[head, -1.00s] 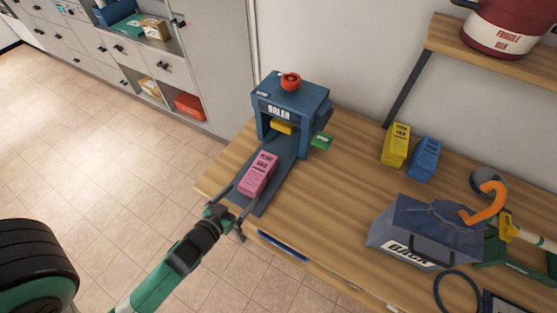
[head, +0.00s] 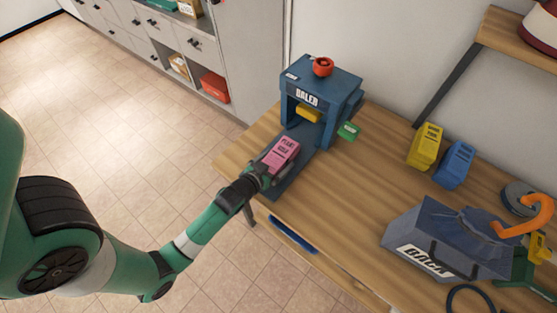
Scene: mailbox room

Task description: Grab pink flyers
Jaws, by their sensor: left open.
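The pink flyers (head: 282,153) form a block with dark print on top. They lie on the dark blue tray (head: 292,178) in front of the blue baler (head: 318,98). My left gripper (head: 268,172) is open at the near end of the pink flyers. Its fingers are partly hidden by the wrist, so I cannot tell whether they touch the block. My right gripper is not in view.
A yellow block (head: 424,147) and a blue block (head: 454,165) stand at the back of the wooden table (head: 350,200). A small green block (head: 348,131) is beside the baler. A dark blue bag (head: 440,240) sits at the right, near an orange hooked object (head: 530,220).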

